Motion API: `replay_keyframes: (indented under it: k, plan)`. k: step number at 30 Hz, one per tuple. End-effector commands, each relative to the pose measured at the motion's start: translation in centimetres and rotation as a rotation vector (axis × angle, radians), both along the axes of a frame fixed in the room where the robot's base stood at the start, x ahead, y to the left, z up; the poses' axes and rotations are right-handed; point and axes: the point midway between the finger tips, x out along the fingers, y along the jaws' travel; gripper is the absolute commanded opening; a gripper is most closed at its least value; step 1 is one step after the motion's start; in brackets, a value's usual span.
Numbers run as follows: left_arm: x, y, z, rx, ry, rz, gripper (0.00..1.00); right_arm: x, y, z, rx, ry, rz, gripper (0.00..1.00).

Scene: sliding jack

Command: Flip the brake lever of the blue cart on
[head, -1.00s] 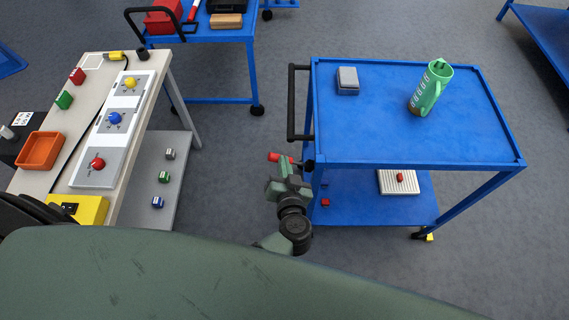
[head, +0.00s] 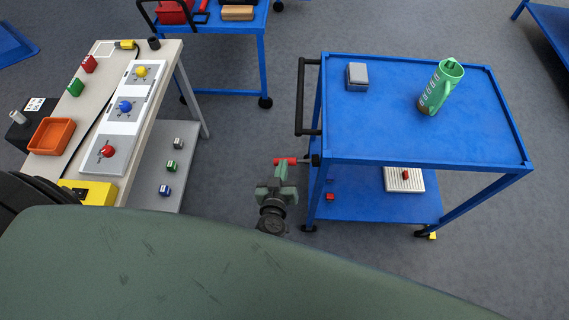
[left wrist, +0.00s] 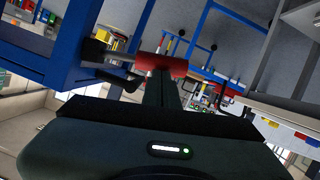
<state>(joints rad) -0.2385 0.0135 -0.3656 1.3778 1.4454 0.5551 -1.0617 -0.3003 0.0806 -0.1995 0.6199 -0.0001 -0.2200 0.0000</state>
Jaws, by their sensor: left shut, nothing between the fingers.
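The blue cart (head: 385,115) stands right of centre in the head view. Its brake lever (head: 290,160), with a red handle and dark pivot, sticks out to the left at the cart's near left corner. In the left wrist view the red handle (left wrist: 160,63) lies crosswise just beyond my fingers, beside a blue cart post. My left gripper (head: 281,172) is shut with nothing held. Its tip is right at the handle in the head view, seemingly touching or nearly touching it; I cannot tell which. My right gripper is out of view.
A bench (head: 160,80) with coloured knobs stands left, and another blue cart (head: 235,27) behind.

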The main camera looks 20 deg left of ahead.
Motion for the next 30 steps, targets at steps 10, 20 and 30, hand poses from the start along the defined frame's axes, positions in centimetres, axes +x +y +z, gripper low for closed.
replay_keyframes:
  k: [10,20,30]
  plan:
    - [0.1,0.0,-2.0,-0.128,-0.038,0.003,0.00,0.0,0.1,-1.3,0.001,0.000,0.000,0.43]
    - [0.1,-0.1,-2.5,-0.127,-0.037,0.001,0.00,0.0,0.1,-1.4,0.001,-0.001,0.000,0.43]
    - [0.0,-0.1,-2.6,-0.127,-0.035,0.002,0.00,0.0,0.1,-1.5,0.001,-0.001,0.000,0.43]
